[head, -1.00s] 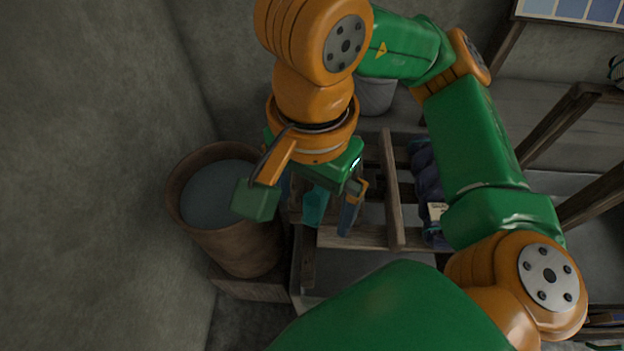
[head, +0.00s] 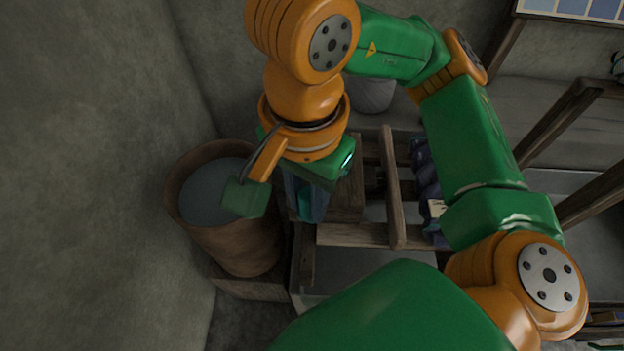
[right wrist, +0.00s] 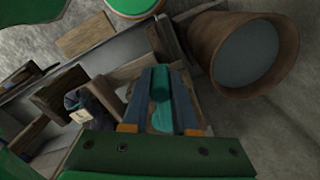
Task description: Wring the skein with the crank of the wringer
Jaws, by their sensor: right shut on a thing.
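The wringer's wooden frame (head: 391,200) stands over a grey trough, right of the tub. A dark blue-purple skein (head: 425,178) with a pale tag hangs at the frame's right side; it shows partly in the right wrist view (right wrist: 72,99). A teal grip (head: 305,201), which looks like the crank's handle, stands at the frame's left end. My right gripper (head: 307,207) is shut on this grip; in the right wrist view the grip (right wrist: 161,84) lies between its two blue fingers. The rest of the crank is mostly hidden. My left gripper is out of view.
A brown tub (head: 233,241) of greyish liquid stands close to the left of my right gripper, on a wooden block (head: 255,288). A bare wall rises at the left. A pale bucket (head: 374,96) stands behind. Wooden posts (head: 560,125) stand at the right.

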